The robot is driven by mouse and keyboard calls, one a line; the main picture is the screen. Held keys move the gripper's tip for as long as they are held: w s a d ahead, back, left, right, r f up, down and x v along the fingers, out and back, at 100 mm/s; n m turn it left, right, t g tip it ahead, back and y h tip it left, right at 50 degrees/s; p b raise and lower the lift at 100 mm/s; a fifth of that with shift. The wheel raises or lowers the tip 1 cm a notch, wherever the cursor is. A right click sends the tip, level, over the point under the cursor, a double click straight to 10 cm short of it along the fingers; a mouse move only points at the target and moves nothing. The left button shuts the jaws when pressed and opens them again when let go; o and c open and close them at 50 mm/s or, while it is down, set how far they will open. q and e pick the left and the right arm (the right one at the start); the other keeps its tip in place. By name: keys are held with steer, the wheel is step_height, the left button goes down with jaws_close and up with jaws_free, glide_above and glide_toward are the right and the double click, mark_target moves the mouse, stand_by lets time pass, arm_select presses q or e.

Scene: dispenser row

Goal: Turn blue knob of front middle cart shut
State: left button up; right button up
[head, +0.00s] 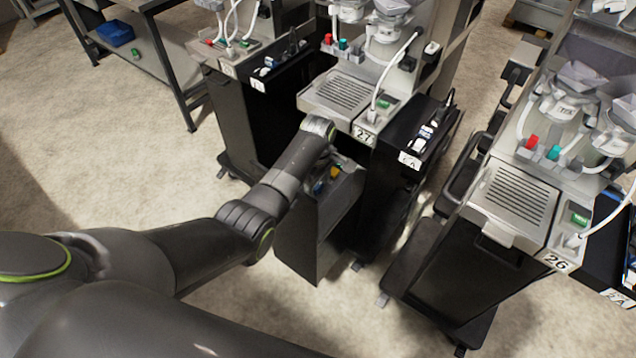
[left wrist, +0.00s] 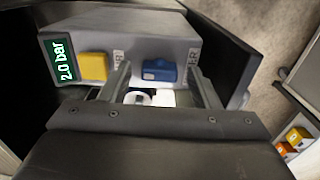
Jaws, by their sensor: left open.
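The front middle cart, labelled 27 (head: 364,134), has a low grey unit with knobs in a pulled-out black compartment (head: 298,240). The blue knob (left wrist: 159,70) sits on the unit's front, with its long side lying across the left wrist view. A yellow knob (left wrist: 93,66) is to its left, beside a display reading 2.0 bar (left wrist: 62,60). My left gripper (left wrist: 157,76) is open, with one finger on either side of the blue knob in this view; I cannot tell whether they touch it. In the head view my left gripper (head: 338,162) is partly hidden by its wrist.
Cart 26 (head: 556,262) stands at the right. Another cart (head: 228,68) stands to the left behind. A black side box (head: 412,140) adjoins cart 27. A metal table (head: 150,60) with a blue bin is at the upper left. The floor at left is open.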

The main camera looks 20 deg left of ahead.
arm_select(q)
steer(key=shift+f, duration=0.1)
steer(key=shift+c, duration=0.2)
steer(key=c, duration=0.9)
steer(key=shift+c, duration=0.2)
